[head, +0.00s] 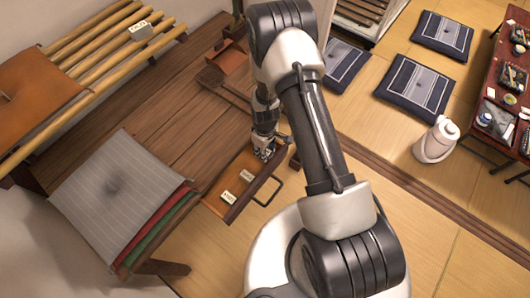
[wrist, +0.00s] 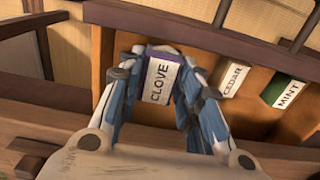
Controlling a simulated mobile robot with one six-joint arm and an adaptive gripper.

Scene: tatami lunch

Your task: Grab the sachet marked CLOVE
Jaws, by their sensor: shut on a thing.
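The CLOVE sachet (wrist: 159,80) shows in the wrist view, a white label with a purple edge at its top. My gripper (wrist: 158,88) has its two fingers on either side of it and is shut on it. The sachet is at the left part of the open drawer (wrist: 195,55). In the head view my gripper (head: 266,150) reaches down into the far end of the drawer (head: 215,207), and the sachet cannot be made out there.
The CEDAR sachet (wrist: 231,80) and the green-edged MINT sachet (wrist: 286,92) lie right of my gripper in the drawer. Drawer walls stand close around.

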